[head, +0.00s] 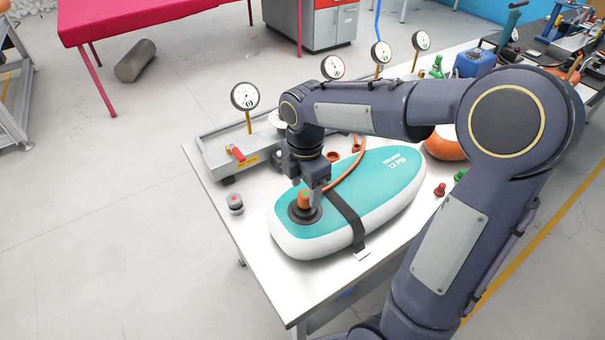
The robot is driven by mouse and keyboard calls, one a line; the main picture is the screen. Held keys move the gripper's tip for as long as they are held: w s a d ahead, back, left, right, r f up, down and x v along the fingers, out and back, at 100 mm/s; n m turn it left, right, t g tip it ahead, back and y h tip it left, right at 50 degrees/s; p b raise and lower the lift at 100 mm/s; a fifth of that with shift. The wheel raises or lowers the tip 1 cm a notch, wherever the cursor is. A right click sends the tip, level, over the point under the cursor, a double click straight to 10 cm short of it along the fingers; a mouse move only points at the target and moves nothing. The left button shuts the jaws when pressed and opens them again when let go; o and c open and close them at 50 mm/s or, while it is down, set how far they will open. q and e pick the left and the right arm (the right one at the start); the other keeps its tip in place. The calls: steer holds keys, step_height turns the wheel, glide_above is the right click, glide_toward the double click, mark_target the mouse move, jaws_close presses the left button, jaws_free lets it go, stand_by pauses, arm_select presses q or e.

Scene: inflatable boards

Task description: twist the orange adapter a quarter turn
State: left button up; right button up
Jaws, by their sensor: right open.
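The orange adapter (304,198) stands in the round black valve (304,214) at the near left end of a teal and white inflatable board (395,185). My left gripper is out of view.
The board lies on a white table (254,239) under a black strap (346,216). Behind it is a grey bench unit (212,148) with a red-handled valve (237,153) and several gauges. The table's near left corner is clear.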

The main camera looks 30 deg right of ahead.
steer(key=shift+f, duration=1.35)
steer(key=shift+c, duration=0.4)
steer(key=c, duration=0.9)
steer(key=shift+o, duration=1.1)
steer(key=shift+c, duration=1.2)
steer(key=shift+r+n+p, duration=0.1)
steer(key=shift+n+p, duration=0.55)
steer(key=shift+n, duration=0.55)
steer(key=shift+n+p, duration=0.35)
steer(key=shift+n, duration=0.95)
